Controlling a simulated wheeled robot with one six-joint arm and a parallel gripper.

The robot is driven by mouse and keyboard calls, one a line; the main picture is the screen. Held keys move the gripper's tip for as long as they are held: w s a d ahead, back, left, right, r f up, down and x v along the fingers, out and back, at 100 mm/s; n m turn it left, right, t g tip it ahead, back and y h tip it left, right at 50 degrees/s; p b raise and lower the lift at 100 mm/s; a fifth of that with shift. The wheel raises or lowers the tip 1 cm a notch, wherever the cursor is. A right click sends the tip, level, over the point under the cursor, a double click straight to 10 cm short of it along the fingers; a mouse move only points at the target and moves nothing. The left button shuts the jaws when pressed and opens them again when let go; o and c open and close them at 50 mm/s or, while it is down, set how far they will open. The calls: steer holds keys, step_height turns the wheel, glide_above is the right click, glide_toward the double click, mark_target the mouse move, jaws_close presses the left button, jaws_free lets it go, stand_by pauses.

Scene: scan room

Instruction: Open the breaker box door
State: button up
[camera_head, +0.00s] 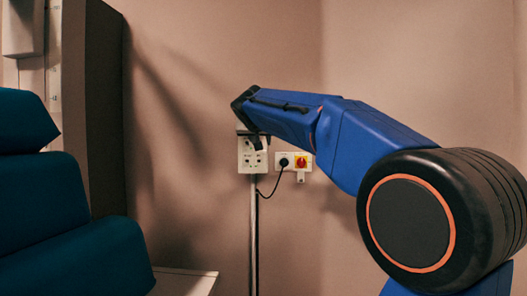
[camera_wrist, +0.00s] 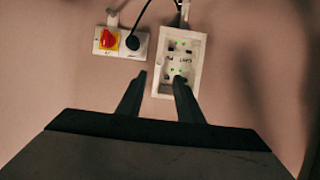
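The breaker box (camera_head: 246,163) is a small pale box on the wall, partly hidden behind my gripper in the head view. In the wrist view the breaker box (camera_wrist: 196,63) shows a white frame around a face with green marks and dark switches. I cannot make out a separate door or its hinge. My gripper (camera_wrist: 163,80) is open, with two dark fingers apart and nothing seen between them. One finger overlaps the box's lower part in the wrist view; the other is beside its left edge. In the head view my gripper (camera_head: 257,144) is at the box's top; contact cannot be told.
A socket with a black plug (camera_head: 284,161) and a red-and-yellow switch (camera_head: 301,162) sit right of the box. A black cable (camera_head: 272,190) hangs there. A metal post (camera_head: 254,235) runs below the box. A teal chair (camera_head: 70,240) and dark panel (camera_head: 93,110) are at left.

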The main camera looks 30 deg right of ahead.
mark_target(264, 152)
steer(key=x, duration=1)
steer(key=shift+w+d+f, duration=0.1)
steer(key=shift+w+d, duration=0.15)
steer(key=shift+c, duration=0.6)
jaws_close()
